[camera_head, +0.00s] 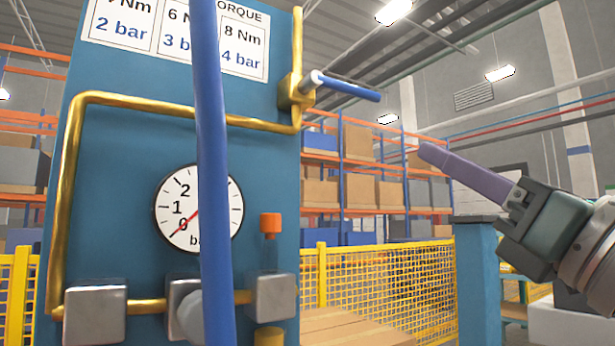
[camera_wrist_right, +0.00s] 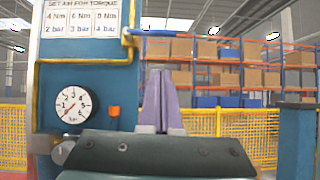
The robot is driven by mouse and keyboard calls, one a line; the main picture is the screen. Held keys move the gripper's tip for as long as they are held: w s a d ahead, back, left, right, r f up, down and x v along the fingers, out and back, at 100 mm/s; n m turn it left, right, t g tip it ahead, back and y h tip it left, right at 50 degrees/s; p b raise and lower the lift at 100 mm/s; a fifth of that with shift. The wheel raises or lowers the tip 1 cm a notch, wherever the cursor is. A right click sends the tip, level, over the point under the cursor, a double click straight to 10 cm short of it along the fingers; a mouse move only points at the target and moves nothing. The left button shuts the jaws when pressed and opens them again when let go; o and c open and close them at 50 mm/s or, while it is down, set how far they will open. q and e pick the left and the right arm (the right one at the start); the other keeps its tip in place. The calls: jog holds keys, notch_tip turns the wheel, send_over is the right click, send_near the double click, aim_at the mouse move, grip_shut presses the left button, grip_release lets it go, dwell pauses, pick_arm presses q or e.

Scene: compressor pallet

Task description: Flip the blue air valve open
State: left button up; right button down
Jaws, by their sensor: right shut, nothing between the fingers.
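The blue air valve handle (camera_head: 345,88) sticks out to the right from a brass valve body (camera_head: 293,92) at the upper right edge of a blue panel (camera_head: 120,160). In the right wrist view the handle (camera_wrist_right: 160,33) shows above the fingertips. My right gripper (camera_head: 428,152) has purple fingers shut together with nothing between them. It is to the right of and lower than the handle in the head view, apart from it. The fingers also show in the right wrist view (camera_wrist_right: 160,88). My left gripper is not in view.
A thick blue vertical tube (camera_head: 212,180) crosses in front of the panel and partly hides the round gauge (camera_head: 178,205), whose red needle is near 0. An orange knob (camera_head: 270,224) and metal blocks (camera_head: 95,312) stick out below. A yellow mesh fence (camera_head: 385,280) and shelves stand behind.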

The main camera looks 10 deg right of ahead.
aim_at(343, 92)
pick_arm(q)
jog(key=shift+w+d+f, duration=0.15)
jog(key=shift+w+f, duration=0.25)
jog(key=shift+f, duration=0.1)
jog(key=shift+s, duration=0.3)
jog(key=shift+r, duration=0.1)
pick_arm(e)
jog(key=shift+w+a+f+n+y, duration=0.2)
jog(key=shift+w+f+n+y, duration=0.2)
jog(key=shift+n, duration=0.2)
pick_arm(q)
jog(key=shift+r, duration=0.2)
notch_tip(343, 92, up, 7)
jog(key=p, duration=0.7)
jog(key=shift+p, duration=0.3)
pick_arm(e)
jog(key=s+r+x, duration=0.1)
jog(key=r+x, duration=0.1)
jog(key=x, duration=1.1)
jog(key=shift+s+d, duration=0.2)
jog(key=shift+d, duration=0.05)
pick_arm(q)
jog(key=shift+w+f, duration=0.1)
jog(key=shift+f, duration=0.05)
pick_arm(e)
jog(key=shift+n, duration=0.3)
